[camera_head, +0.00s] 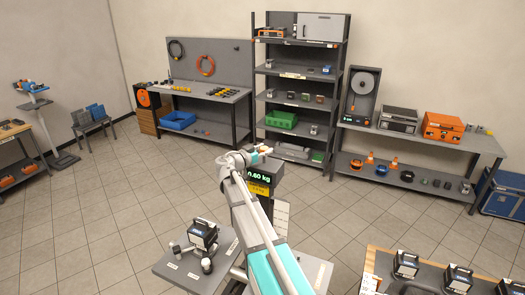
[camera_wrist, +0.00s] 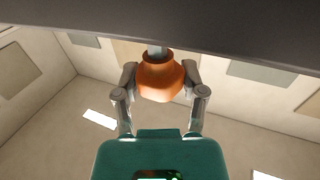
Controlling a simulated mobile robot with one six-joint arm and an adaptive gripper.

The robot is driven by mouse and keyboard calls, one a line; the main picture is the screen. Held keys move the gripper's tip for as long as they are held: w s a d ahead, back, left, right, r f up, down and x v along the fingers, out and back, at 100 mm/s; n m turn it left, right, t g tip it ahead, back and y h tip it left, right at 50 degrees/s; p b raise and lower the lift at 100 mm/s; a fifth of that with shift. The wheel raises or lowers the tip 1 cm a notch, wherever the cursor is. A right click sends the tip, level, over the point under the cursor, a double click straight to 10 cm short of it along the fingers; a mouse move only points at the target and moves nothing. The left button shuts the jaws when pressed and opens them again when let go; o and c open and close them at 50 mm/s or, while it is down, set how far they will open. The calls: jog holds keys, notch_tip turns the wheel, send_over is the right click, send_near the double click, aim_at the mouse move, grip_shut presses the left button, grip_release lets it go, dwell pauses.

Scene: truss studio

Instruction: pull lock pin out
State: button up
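The lock pin shows in the wrist view as an orange knob (camera_wrist: 160,78) on a short grey shaft. The shaft runs up to a dark grey beam or panel (camera_wrist: 230,30), and where it enters is hidden. My gripper (camera_wrist: 160,82) has one finger on each side of the knob, and both fingers appear to touch it. In the head view my arm reaches forward, and its end (camera_head: 258,152) is small in front of the shelf. The pin cannot be made out clearly there.
A display reading 0.60 kg (camera_head: 260,177) stands just below the arm's end. A grey table (camera_head: 185,275) with a black device (camera_head: 203,234) is at the front left. More devices (camera_head: 406,264) stand on a table at the front right. Shelves and workbenches line the back wall. The tiled floor between is clear.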

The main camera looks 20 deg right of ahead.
jog(key=o, duration=0.5)
jog(key=shift+a, duration=0.1)
jog(key=shift+v, duration=5.95)
